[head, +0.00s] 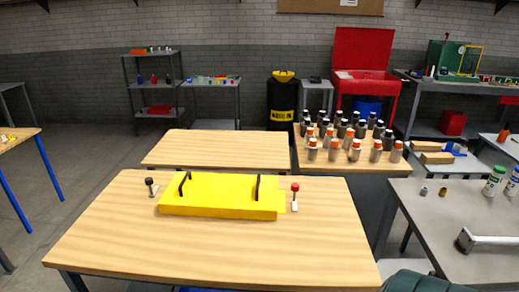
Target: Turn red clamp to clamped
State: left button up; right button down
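The red clamp (295,188) stands on the wooden table just right of a yellow plate (220,207). It has a red knob on top and a small pale base below. It looks upright, but its exact handle angle is too small to tell. A black-knobbed clamp (149,183) stands at the plate's left side. The yellow plate lies flat and has two dark handles. Neither of my grippers shows in the head view.
The wooden table (210,254) is clear in front of the plate. A second wooden table (215,148) stands behind. Several bottles (355,150) crowd a bench at the back right. A grey table (440,217) with bottles and a metal part stands at right.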

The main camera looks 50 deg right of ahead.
aim_at(294, 186)
jog(key=z, duration=1.75)
jog(key=i+j+z, duration=0.15)
jog(key=i+z, duration=0.3)
jog(key=i, duration=0.05)
